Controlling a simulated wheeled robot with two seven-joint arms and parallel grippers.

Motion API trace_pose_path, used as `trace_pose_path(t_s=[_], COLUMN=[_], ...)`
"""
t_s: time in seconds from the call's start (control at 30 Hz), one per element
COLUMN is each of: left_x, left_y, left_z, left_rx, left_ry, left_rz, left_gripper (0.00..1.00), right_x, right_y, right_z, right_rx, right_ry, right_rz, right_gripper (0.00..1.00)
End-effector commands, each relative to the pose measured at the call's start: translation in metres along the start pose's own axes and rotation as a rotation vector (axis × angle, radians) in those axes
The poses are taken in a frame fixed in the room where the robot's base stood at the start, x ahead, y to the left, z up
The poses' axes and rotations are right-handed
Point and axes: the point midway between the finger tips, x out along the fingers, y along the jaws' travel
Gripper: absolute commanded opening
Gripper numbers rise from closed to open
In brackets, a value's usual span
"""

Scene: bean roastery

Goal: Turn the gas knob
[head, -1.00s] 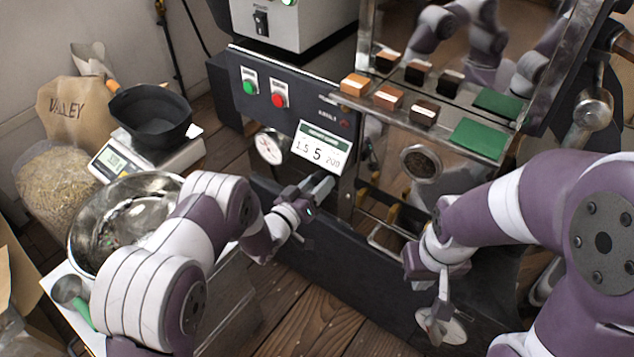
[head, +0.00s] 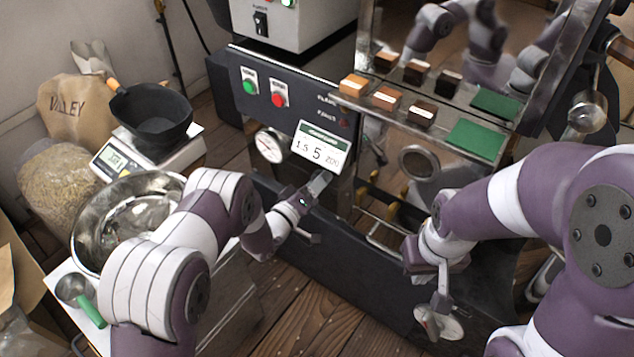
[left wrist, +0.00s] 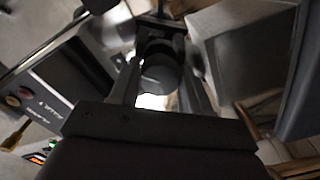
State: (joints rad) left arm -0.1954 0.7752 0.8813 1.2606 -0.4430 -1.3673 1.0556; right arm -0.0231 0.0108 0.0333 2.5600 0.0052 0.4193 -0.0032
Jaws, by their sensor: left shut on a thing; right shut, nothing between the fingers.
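My left gripper (head: 318,184) is at the front panel of the roaster, just below the card reading 1.5, 5 and 200. In the left wrist view, its two fingers stand on either side of a dark round knob (left wrist: 160,74), and it is shut on this. The knob looks like the gas knob; in the head view it is hidden behind the gripper and card. My right gripper (head: 441,300) is shut and empty, pointing down low in front of the machine. A pale round disc (head: 448,328) shows right behind its fingertips; I cannot tell whether they touch.
The card (head: 319,148) hangs close above my left gripper, with a round gauge (head: 269,146) to its left. Green (head: 249,86) and red (head: 279,98) buttons sit higher. A steel bowl (head: 92,254) and a scale (head: 186,150) with a black pan (head: 150,118) stand left.

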Motion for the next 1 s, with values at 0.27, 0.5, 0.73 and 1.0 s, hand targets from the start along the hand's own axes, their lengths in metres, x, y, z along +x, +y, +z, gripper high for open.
trace_pose_path(t_s=[0.27, 0.5, 0.73, 1.0], left_x=[0.000, 0.000, -0.006, -0.072], left_y=[0.000, 0.000, 0.000, 0.002], left_z=[0.000, 0.000, -0.001, -0.003], left_rx=[-0.001, 0.000, -0.001, -0.003], left_ry=[0.001, 0.001, 0.001, 0.001], left_rz=[-0.001, -0.001, -0.001, -0.005], left_gripper=[0.17, 0.73, 0.73, 0.73], right_x=[0.000, 0.000, -0.003, -0.021], right_y=[0.000, 0.000, 0.000, 0.000], right_z=[0.000, 0.000, 0.000, -0.003], right_rx=[0.000, 0.000, 0.000, 0.000], right_ry=[0.000, 0.000, 0.000, 0.000], right_rz=[0.000, 0.000, 0.000, 0.000], right_gripper=[0.00, 0.00, 0.00, 0.00])
